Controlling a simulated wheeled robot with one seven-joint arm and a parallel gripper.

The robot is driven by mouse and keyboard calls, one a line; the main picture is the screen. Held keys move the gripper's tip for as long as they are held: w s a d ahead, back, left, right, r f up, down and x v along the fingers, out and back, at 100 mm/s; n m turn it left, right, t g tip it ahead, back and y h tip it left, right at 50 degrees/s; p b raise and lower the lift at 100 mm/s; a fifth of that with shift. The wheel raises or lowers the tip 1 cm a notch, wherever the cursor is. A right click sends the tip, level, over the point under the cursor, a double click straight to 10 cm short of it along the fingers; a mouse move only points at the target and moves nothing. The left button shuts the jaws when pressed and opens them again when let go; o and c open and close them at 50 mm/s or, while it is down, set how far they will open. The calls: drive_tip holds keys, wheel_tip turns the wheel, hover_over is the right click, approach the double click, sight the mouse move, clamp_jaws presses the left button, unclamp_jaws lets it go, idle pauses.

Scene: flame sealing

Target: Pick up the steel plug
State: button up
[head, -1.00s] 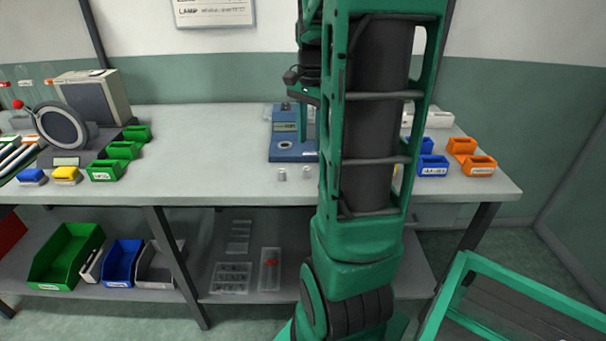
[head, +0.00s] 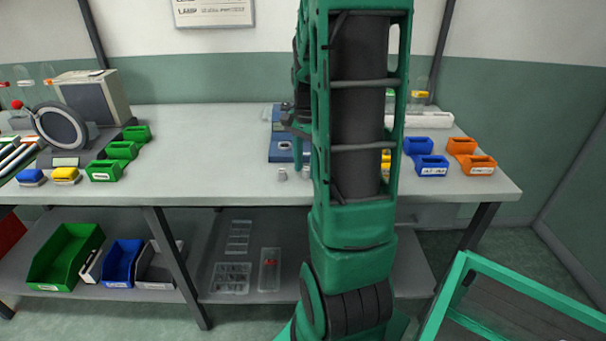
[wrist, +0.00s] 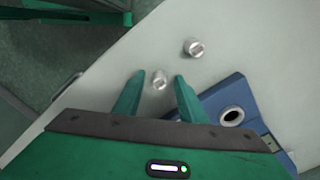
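Two small silver cylinders stand on the bench and show in the wrist view. One metal cylinder (wrist: 160,80) is between the tips of my gripper (wrist: 159,75); the other metal cylinder (wrist: 194,47) stands beyond the right fingertip. Both look alike, so I cannot tell by looks which is the steel plug. My gripper's green fingers are open, with a visible gap to the cylinder on each side. In the head view one cylinder (head: 282,173) shows clearly and the other (head: 307,172) is beside my arm. My gripper is mostly hidden behind my arm there.
A blue fixture (head: 284,151) with a ringed hole (wrist: 232,115) stands close behind the cylinders. Blue bins (head: 431,166) and orange bins (head: 477,164) are on the right, green bins (head: 105,170) on the left. The bench (head: 210,150) is clear left of the fixture.

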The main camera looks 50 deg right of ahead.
clamp_jaws()
drive_tip(key=shift+r, duration=0.1)
